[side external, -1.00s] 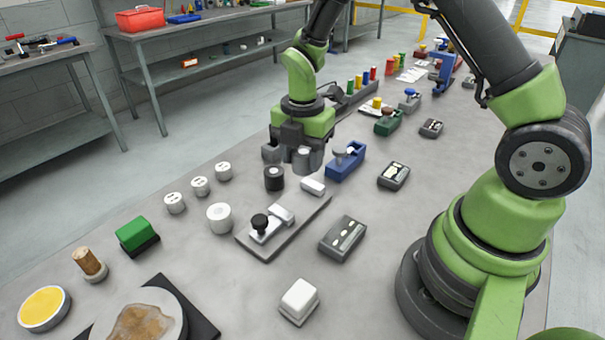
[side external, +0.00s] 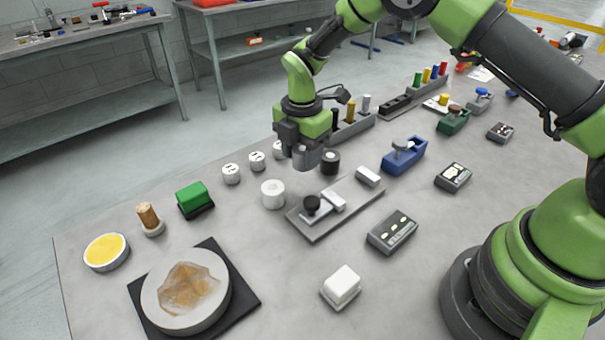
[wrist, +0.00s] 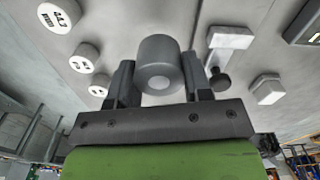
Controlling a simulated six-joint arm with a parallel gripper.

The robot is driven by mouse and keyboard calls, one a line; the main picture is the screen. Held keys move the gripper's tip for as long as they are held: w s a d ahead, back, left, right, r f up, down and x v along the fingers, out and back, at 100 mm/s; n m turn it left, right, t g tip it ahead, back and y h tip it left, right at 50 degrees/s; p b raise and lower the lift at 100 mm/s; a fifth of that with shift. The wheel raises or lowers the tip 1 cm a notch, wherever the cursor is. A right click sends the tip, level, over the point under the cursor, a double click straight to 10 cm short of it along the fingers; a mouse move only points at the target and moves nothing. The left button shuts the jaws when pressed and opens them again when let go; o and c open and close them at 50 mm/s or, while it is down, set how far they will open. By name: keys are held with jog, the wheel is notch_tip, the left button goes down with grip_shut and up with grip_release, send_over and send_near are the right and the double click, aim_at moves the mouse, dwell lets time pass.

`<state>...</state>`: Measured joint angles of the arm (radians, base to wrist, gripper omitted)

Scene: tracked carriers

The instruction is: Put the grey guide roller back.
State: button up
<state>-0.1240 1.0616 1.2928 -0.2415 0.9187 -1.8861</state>
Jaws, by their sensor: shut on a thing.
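My gripper (side external: 303,160) is shut on a grey cylinder, the grey guide roller (wrist: 160,62). In the wrist view the roller is between the two fingers, its round end face showing. In the side view it hangs low over the bench; whether it touches is unclear. A dark roller (side external: 330,162) stands just right of it, and a white roller (side external: 272,194) stands in front and to the left. A grey plate (side external: 318,233) with a black knob (side external: 312,204) and a light bar lies in front and to the right.
Several white labelled cylinders (side external: 231,173) stand in a row on the left. A green block (side external: 195,197), a round stone disc (side external: 160,305) and a yellow-topped dish (side external: 105,251) lie nearer. A blue holder (side external: 404,157) and a dark box (side external: 392,232) are right.

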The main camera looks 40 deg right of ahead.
aim_at(302, 186)
jog(key=shift+f, duration=2.6)
jog(key=shift+f, duration=0.1)
jog(key=o, duration=1.1)
jog(key=shift+o, duration=0.2)
